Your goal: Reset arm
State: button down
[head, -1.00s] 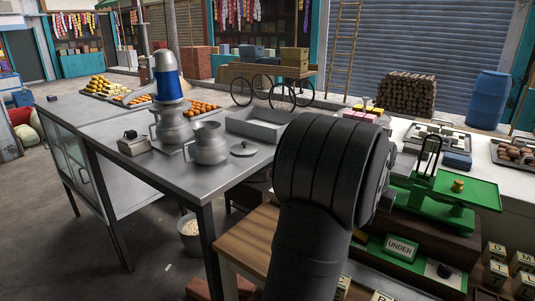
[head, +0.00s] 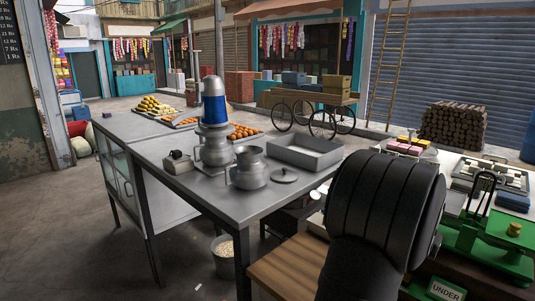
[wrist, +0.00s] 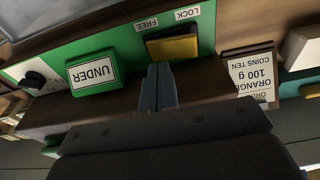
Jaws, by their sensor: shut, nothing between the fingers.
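My gripper (wrist: 159,88) shows in the wrist view with its two fingers together and nothing between them. It points at the front of a brown wooden stand with a green panel (wrist: 125,42). The panel carries an "UNDER" sign (wrist: 92,72), a yellow block (wrist: 172,47) and the labels LOCK and FREE, all upside down in this view. In the head view my dark arm fills the lower right and hides the gripper. The green scale (head: 490,235) stands to the right of the arm.
A metal table (head: 190,190) on the left holds a blue-banded steel vessel (head: 213,105), a steel pot (head: 249,168), a small lid (head: 285,175) and a grey tray (head: 305,152). A bucket (head: 226,256) stands on the floor.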

notch_tip(320, 180, up, 4)
jog(key=shift+r, duration=0.1)
notch_tip(320, 180, down, 7)
jog(key=shift+f, duration=0.1)
notch_tip(320, 180, up, 15)
jog(key=s+a+t, duration=0.1)
jog(key=s+a, duration=0.1)
jog(key=shift+s+r+t+y, duration=0.2)
jog(key=shift+s+t+y, duration=0.1)
jog(key=shift+s+y, duration=0.1)
